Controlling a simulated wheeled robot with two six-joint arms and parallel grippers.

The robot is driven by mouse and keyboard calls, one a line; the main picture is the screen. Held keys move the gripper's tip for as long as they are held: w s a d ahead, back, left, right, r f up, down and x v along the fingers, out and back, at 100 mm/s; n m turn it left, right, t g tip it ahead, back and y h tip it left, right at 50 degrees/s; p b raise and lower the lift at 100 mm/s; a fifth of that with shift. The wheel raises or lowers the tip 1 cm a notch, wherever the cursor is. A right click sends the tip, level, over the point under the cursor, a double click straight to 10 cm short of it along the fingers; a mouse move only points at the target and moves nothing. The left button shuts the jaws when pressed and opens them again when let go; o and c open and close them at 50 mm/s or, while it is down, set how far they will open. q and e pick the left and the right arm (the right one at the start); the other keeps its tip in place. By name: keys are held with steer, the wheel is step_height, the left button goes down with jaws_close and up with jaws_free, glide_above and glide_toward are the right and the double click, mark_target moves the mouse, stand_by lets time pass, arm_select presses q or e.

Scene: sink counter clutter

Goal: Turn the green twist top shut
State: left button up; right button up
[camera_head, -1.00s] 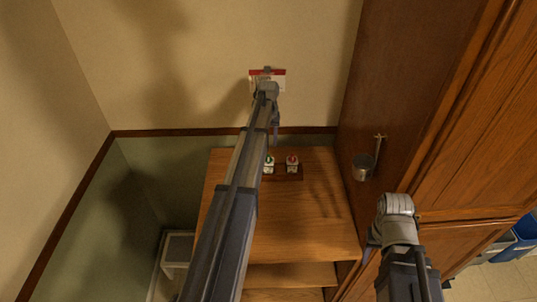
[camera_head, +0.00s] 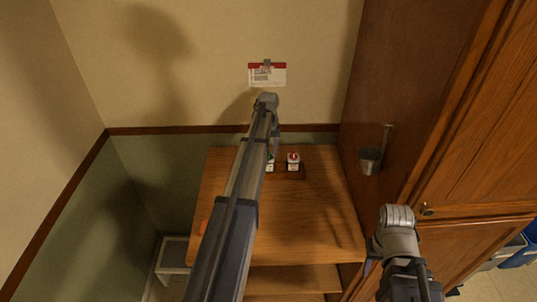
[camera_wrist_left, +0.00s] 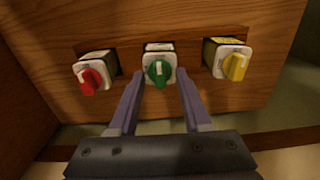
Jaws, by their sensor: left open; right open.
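The green twist top (camera_wrist_left: 160,73) sits on a white plate in the middle of a row of three, and its pale mark looks roughly upright in the left wrist view. In the head view the green twist top (camera_head: 270,164) is partly hidden by my left arm. My left gripper (camera_wrist_left: 159,92) is open, with its two fingers pointing at the green top, one toward each side. Whether they touch it I cannot tell. My right gripper (camera_head: 372,257) is open and empty at the lower right, by the cabinet, its fingers mostly hidden.
A red twist top (camera_wrist_left: 91,80) and a yellow one (camera_wrist_left: 235,66) flank the green. A wooden counter (camera_head: 310,215) lies below my left arm. A metal cup (camera_head: 370,160) hangs on the cabinet side. A card (camera_head: 267,76) is on the wall.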

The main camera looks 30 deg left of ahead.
arm_select(q)
jaws_close()
stand_by(0.3)
stand_by(0.3)
